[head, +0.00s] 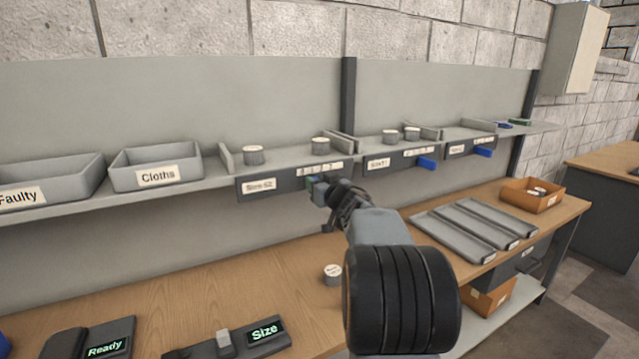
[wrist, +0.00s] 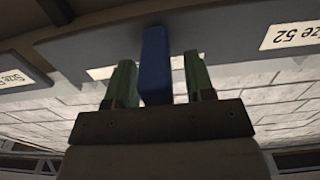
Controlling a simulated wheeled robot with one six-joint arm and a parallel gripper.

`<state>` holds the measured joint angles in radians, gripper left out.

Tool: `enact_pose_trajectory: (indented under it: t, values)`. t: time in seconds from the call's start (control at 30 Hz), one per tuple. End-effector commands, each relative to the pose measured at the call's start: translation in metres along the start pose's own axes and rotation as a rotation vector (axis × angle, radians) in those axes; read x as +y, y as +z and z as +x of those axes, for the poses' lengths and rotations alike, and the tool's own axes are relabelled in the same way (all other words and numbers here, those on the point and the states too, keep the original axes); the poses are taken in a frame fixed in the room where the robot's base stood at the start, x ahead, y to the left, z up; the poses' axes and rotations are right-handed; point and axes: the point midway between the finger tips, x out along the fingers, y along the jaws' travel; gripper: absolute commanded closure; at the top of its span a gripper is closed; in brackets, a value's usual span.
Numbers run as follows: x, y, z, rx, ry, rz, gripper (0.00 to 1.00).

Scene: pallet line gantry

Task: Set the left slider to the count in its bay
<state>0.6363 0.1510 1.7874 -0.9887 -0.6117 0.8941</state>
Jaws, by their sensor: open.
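The left bay, labelled Size 52 (head: 259,186), holds two grey cans, one at its left (head: 253,156) and one at its right (head: 320,146). A number scale (head: 322,168) runs along the right part of its front strip; its digits are too small to read surely. In the wrist view the left slider, a blue block (wrist: 156,65), stands between the two green fingertips of my gripper (wrist: 159,75). My gripper is open around it, with a gap at least on the right. In the head view my gripper (head: 318,184) is at the scale and mostly hides the slider.
The middle bay has two cans (head: 390,136) and its own blue slider (head: 427,163). The right bay has another blue slider (head: 483,152). Below are a loose can (head: 332,274), grey trays (head: 455,234) and an orange bin (head: 531,197). Cloths bin (head: 157,168) stands left.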

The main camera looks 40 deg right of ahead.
Motion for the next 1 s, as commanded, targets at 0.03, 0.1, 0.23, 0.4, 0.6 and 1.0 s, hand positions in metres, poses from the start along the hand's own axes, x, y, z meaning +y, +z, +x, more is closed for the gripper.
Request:
enact_pose_trajectory:
  t: [0.03,0.1,0.23,0.4,0.6,1.0]
  values:
    - [-0.0001,0.0004,0.0013,-0.001,0.0,0.0,0.51]
    - [-0.0001,0.0005,0.002,-0.001,0.0,0.0,0.51]
    - [-0.0001,0.0004,0.002,-0.001,0.0,0.0,0.51]
    - [-0.0001,0.0003,0.0018,0.0,0.0,0.0,0.6]
    - [0.0,0.0002,0.0017,0.0,0.0,0.0,0.79]
    - [0.0,0.0002,0.0016,0.0,0.0,0.0,1.0]
